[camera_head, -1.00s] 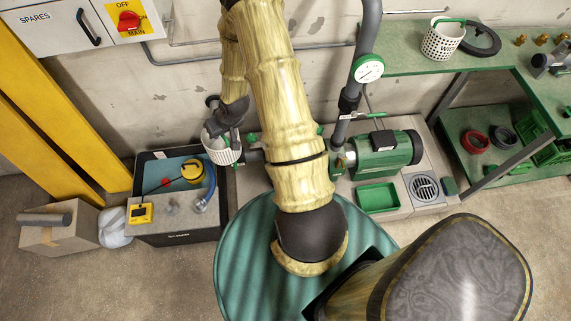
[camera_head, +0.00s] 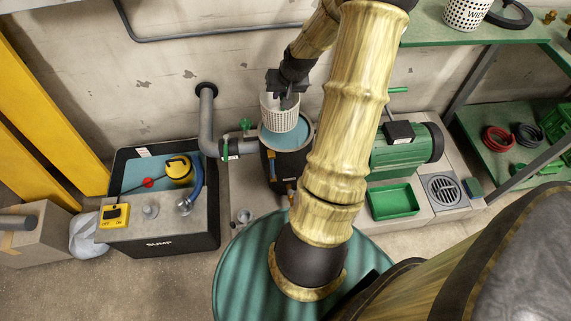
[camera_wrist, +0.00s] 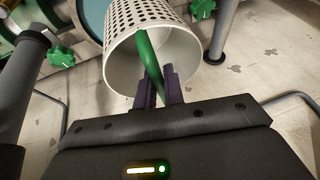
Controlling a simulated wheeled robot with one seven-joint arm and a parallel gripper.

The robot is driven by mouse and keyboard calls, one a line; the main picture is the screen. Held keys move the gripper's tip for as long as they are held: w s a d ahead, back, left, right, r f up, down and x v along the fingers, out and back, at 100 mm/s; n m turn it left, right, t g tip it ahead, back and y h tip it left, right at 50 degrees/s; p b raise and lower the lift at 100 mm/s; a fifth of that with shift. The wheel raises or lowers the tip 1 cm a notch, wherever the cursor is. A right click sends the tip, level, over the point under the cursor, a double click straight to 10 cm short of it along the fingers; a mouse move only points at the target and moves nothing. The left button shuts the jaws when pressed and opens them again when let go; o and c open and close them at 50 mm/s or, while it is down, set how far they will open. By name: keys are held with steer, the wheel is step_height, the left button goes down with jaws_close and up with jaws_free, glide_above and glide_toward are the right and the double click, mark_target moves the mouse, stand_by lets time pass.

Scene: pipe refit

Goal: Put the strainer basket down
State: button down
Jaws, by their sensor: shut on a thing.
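My gripper (camera_wrist: 160,88) is shut on the green handle (camera_wrist: 148,58) of a white perforated strainer basket (camera_wrist: 122,62). In the head view the basket (camera_head: 279,112) hangs below my gripper (camera_head: 287,98), roughly upright. Its lower end overlaps the round opening of a dark strainer pot (camera_head: 291,160) with blue water inside. I cannot tell how much gap is left between the basket's bottom and the water. A second white perforated basket (camera_head: 466,12) stands on the green bench at the top right.
A grey pipe with a green-handled valve (camera_head: 228,148) joins the pot on the left. A sump tank (camera_head: 160,220) stands further left. A green motor (camera_head: 408,150) and a green tray (camera_head: 391,202) are on the right. A teal drum top (camera_head: 245,270) lies in front.

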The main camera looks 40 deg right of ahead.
mark_target(286, 130)
steer(key=f+b, duration=0.3)
steer(key=d+f+b, duration=0.1)
steer(key=f+b, duration=0.2)
steer(key=f, duration=0.1)
steer(key=s+f+b, duration=0.1)
steer(key=f+b, duration=0.3)
steer(key=shift+d+f, duration=0.25)
steer(key=shift+r, duration=0.1)
steer(key=shift+f+b, duration=1.8)
steer(key=shift+f, duration=1.35)
steer(key=shift+f+b, duration=1.2)
steer(key=shift+f, duration=1)
steer(key=c, duration=1.5)
jaws_free()
